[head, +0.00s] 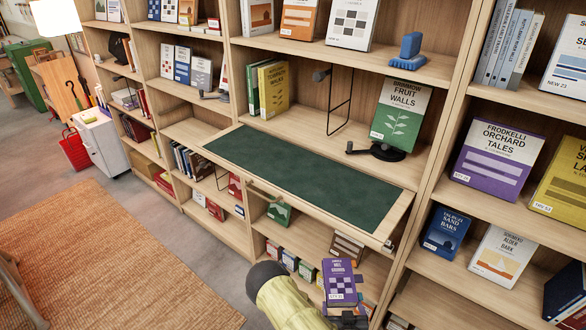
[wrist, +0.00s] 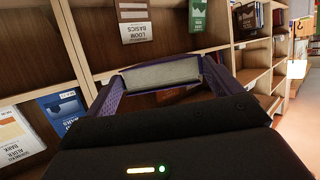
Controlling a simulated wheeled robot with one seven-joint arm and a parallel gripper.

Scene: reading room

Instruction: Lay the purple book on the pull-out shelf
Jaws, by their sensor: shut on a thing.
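The purple book (head: 340,282) with a checkered cover and a small white label stands roughly upright in my gripper (head: 346,316), low in front of the bookcase. My gripper is shut on its lower end. In the wrist view, the book's pale edge (wrist: 162,73) shows just beyond the dark gripper body; most of the cover is hidden there. The pull-out shelf (head: 300,165) is extended, with a bare dark green top and a pale wooden rim. The book is below and in front of the shelf's right part, apart from it.
A green book (head: 400,113) on a black stand is behind the shelf's right end. A wire bookend (head: 340,100) stands behind its middle. Another purple book (head: 497,160) faces out on the right bookcase. Small books fill the lower shelves. An orange rug (head: 110,255) lies at left.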

